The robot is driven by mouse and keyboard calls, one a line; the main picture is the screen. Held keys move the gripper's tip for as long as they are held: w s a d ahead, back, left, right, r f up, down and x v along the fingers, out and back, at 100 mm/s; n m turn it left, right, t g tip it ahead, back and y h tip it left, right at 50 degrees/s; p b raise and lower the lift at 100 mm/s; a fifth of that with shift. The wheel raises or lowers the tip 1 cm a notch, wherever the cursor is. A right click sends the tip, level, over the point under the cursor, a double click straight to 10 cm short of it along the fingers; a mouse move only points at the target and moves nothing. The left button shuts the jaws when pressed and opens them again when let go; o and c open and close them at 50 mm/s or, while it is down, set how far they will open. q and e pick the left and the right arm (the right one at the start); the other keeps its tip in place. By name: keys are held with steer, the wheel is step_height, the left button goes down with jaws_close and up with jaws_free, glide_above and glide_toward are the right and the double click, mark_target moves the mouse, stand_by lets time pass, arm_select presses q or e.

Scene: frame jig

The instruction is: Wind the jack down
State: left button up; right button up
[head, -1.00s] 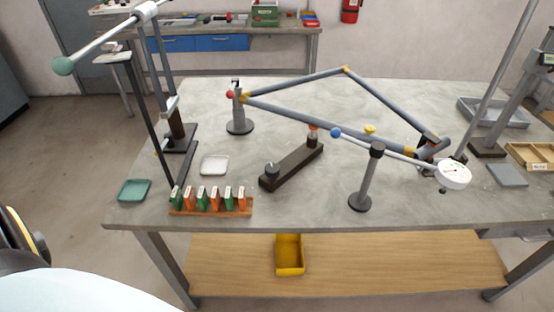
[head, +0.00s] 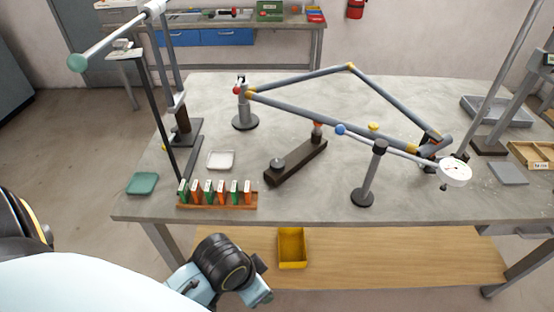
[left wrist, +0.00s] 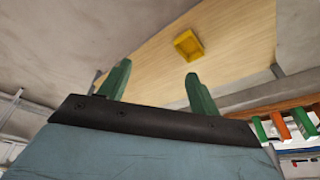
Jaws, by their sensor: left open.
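The steel-grey tube frame (head: 300,72) stands over the table (head: 230,110) on a round-based post (head: 243,108) at its left end. A dark bar-shaped base (head: 298,160) lies below it, with a low round knob at its near end and a short orange-topped post (head: 317,134) at its far end. I cannot tell for sure which part is the jack. My left gripper (left wrist: 158,69) is open and empty in the left wrist view, its green fingers apart. In the head view my left arm is low, in front of the table's near edge. My right gripper is not in view.
A rack of green and orange blocks (head: 217,206) sits at the near left edge. A tall stand with a green-ended bar (head: 115,38) rises on the left. A dial gauge (head: 455,171) and a slim post (head: 369,175) stand right. A yellow bin (head: 292,262) is on the lower shelf.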

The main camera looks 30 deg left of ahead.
arm_select(q)
steer(key=w+d+r+m+h, duration=0.1)
steer(key=w+d+r+m, duration=0.15)
steer(key=w+m, duration=0.45)
steer(key=m+g+y, duration=0.2)
steer(key=m+g, duration=0.1)
steer(key=m, duration=0.8)
glide_toward(277, 163)
step_height(277, 163, down, 9)
steer(key=shift+w+a+b, duration=0.1)
steer(key=shift+b, duration=0.4)
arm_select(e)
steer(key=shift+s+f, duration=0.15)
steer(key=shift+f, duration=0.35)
arm_select(q)
steer(key=c, duration=1)
steer(key=shift+n, duration=0.3)
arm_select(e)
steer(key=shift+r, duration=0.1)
